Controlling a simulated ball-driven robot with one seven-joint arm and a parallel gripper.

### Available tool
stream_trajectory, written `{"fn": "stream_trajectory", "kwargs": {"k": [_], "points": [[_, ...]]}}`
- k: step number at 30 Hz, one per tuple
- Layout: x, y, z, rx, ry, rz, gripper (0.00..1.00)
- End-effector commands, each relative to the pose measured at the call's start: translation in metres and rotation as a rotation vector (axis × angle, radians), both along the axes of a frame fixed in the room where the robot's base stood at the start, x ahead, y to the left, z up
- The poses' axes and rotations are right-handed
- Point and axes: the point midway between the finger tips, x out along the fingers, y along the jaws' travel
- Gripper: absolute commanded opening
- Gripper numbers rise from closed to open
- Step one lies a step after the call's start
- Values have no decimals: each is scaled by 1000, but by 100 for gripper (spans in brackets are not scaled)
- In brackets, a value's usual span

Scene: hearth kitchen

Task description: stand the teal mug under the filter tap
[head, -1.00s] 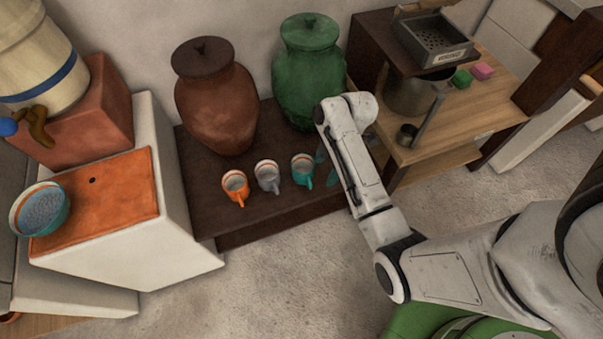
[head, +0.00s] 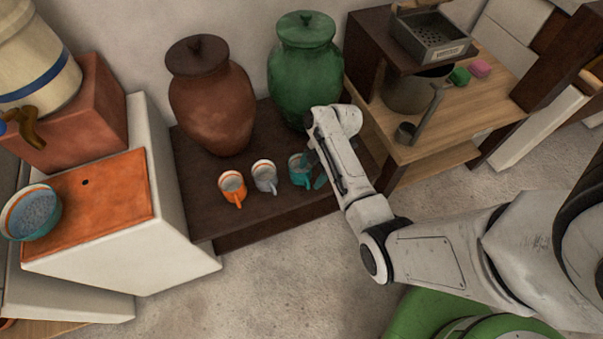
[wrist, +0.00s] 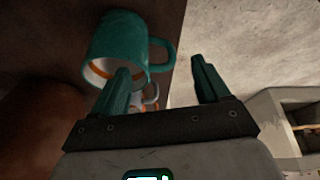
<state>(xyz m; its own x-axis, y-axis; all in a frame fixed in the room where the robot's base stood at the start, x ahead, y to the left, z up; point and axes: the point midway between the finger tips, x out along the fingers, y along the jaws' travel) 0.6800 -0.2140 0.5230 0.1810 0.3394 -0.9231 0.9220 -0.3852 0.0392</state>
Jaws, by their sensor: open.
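The teal mug (head: 299,171) stands at the right end of a row of three mugs on the low dark bench. It fills the upper left of the wrist view (wrist: 117,42), its handle to the right. My open, empty gripper (head: 315,172) is at the mug's right side in the head view. In the wrist view my gripper (wrist: 160,88) has one finger overlapping the mug's rim and the other right of the handle; contact cannot be told. The filter tap (head: 28,130) is brown, on the cream, blue-banded filter crock (head: 45,85) at far left.
The orange mug (head: 232,187) and grey mug (head: 265,178) stand left of the teal one. A brown jar (head: 212,105) and green jar (head: 303,75) stand behind. A bowl (head: 32,212) sits at the left edge of the orange counter top (head: 110,205); the rest of that top looks clear.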

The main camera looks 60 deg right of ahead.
Motion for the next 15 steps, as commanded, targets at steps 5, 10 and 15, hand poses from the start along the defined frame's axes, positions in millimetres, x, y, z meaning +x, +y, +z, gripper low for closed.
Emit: {"fn": "stream_trajectory", "kwargs": {"k": [5,10,15], "points": [[5,8,-21,0,1,0,75],[6,10,-25,0,0,0,75],[6,10,-25,0,0,0,72]]}}
